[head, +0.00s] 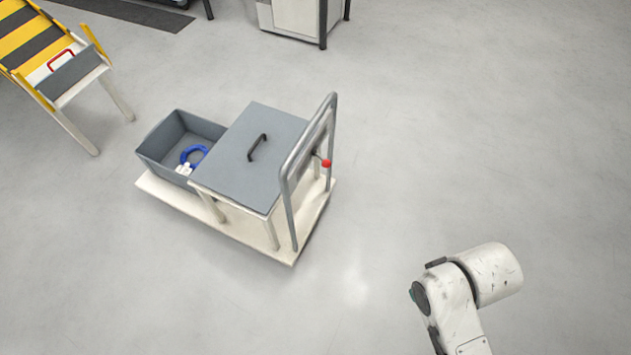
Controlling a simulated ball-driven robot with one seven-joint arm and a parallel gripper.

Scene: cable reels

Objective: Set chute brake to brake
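A sloped yellow-and-dark striped chute (25,42) stands on pale legs at the upper left, cut off by the picture edge. At its lower end is a grey panel (70,76) with a red loop handle (61,60) beside it. Another red part, a round knob (326,163) on a short dark lever, sits by the push bar of a cart. No label shows, so I cannot tell which red part, if either, is the chute brake or how it is set. My gripper is not in view; only white links of my arm show at the lower right, well apart from both.
A white cabinet (295,15) and dark mat (130,11) lie at the back. Floor is clear right of the cart.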

